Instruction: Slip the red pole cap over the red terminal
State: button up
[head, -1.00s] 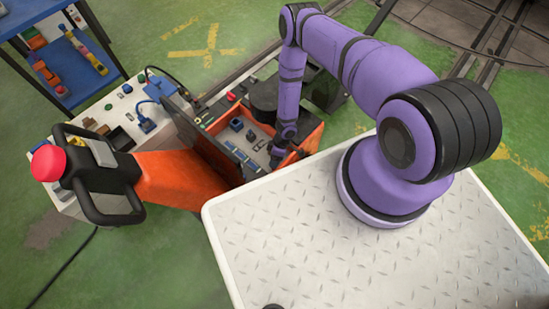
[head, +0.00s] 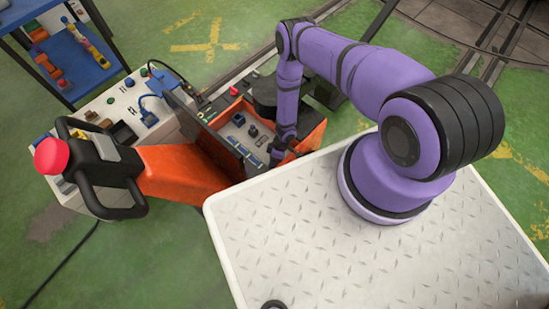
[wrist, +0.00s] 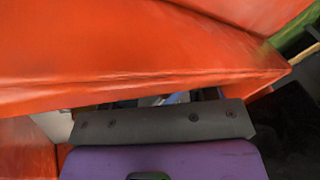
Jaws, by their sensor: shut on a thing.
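My gripper (head: 275,158) points down into the orange truck's open compartment (head: 316,135), close to its near wall. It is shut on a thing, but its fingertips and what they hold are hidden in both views. In the wrist view, the dark plate of my gripper (wrist: 160,122) lies across the bottom, just below an orange wall (wrist: 120,55) that fills most of the picture. Small blue and dark parts (head: 239,119) show on the compartment floor, left of my gripper.
A dark upright panel (head: 203,128) stands along the compartment's left side. A tiller handle with a red knob (head: 50,156) is at the left. A pale bench with blue connectors (head: 146,116) and a blue shelf (head: 75,65) stand behind.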

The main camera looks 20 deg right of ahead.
jog(key=shift+s+d+f, duration=0.15)
jog(key=shift+d, duration=0.25)
jog(key=shift+s+d+f, duration=0.1)
jog(key=shift+d+f, duration=0.05)
jog(key=shift+d, duration=0.2)
jog(key=o, duration=1.1)
jog(key=shift+d, duration=0.1)
jog(key=shift+o, duration=0.9)
jog(key=shift+s, duration=0.2)
jog(key=w+a+v, duration=0.1)
jog(key=v, duration=1)
jog(key=shift+w, duration=0.2)
jog(key=shift+r, duration=0.1)
